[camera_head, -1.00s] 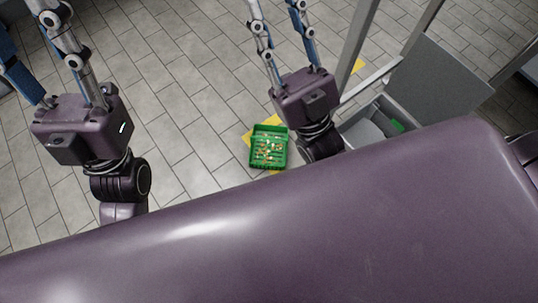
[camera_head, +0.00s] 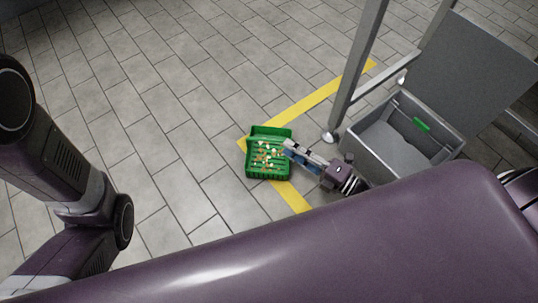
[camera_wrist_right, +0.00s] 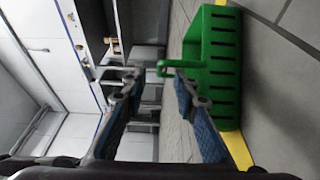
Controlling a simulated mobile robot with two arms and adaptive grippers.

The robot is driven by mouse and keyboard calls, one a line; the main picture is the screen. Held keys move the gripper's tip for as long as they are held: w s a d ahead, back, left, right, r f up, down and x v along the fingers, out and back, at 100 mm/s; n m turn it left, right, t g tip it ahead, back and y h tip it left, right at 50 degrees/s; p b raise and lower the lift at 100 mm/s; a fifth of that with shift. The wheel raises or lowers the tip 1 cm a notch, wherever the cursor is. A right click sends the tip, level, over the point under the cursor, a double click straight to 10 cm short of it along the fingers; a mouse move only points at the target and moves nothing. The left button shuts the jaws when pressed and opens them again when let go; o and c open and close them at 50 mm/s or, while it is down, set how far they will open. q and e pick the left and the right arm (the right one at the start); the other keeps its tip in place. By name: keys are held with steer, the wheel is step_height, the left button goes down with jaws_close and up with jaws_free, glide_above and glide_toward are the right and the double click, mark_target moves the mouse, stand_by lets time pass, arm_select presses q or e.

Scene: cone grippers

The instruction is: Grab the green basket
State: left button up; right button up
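The green basket (camera_head: 268,174) stands on the floor at the corner of the yellow tape and holds several small pale and orange-brown items. My right gripper (camera_head: 289,148) reaches in from the right, with its fingertips at the basket's right side. In the right wrist view, the basket (camera_wrist_right: 224,85) shows its slotted wall on the right. There my right gripper (camera_wrist_right: 158,79) is open, and a green rim or handle part extends toward the gap between its fingertips. I cannot tell whether they touch. My left gripper is out of view; only my left arm shows.
A grey open-lidded bin (camera_head: 400,145) with a green tab stands right of the basket. A metal frame post (camera_head: 358,65) rises between them. Yellow tape (camera_head: 318,98) marks the tiled floor. The floor left of and beyond the basket is clear.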

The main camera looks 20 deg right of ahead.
mark_target(269, 140)
steer(key=b+x, duration=0.1)
steer(key=x, duration=0.1)
steer(key=shift+w+a, duration=0.15)
steer(key=shift+a, duration=0.1)
steer(key=b+x, duration=0.1)
steer(key=x, duration=0.1)
steer(key=b+x, duration=0.2)
steer(key=shift+a+f, duration=0.15)
steer(key=shift+a, duration=0.35)
steer(key=shift+w+a, duration=0.15)
steer(key=shift+w, duration=0.1)
steer(key=shift+c, duration=0.3)
jaws_close()
